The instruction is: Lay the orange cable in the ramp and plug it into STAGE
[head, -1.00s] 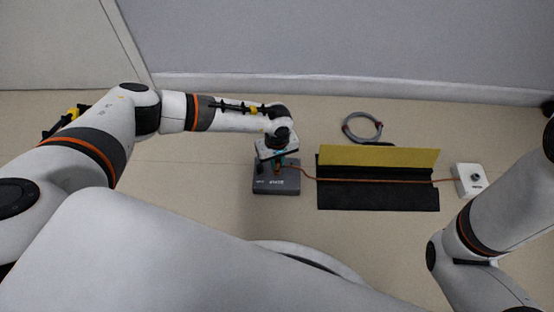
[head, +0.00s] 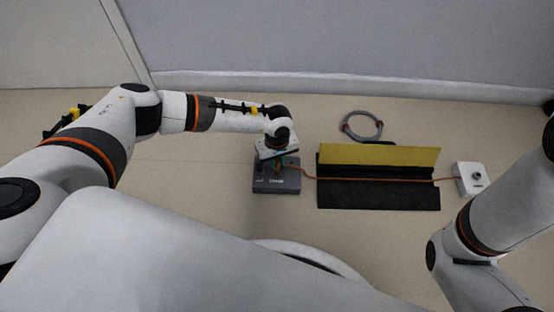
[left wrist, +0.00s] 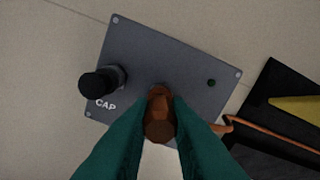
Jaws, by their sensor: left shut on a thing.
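The grey STAGE box (head: 287,187) lies on the floor left of the ramp. My left gripper (head: 278,164) is over its far part, shut on the brown-orange plug (left wrist: 159,116) of the orange cable. The plug is upright over the box top (left wrist: 170,58); I cannot tell whether it is seated in a socket. The orange cable (head: 390,180) runs right from the gripper, along the black ramp base (head: 378,196) below the raised yellow lid (head: 380,155), to a white box (head: 464,184). My right gripper is out of view.
A black knob-like part (left wrist: 100,82) stands on the STAGE box by the word CAP, and a small green dot (left wrist: 211,83) is right of the plug. A coiled grey cable (head: 346,128) lies behind the ramp, near the wall. The floor before the ramp is clear.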

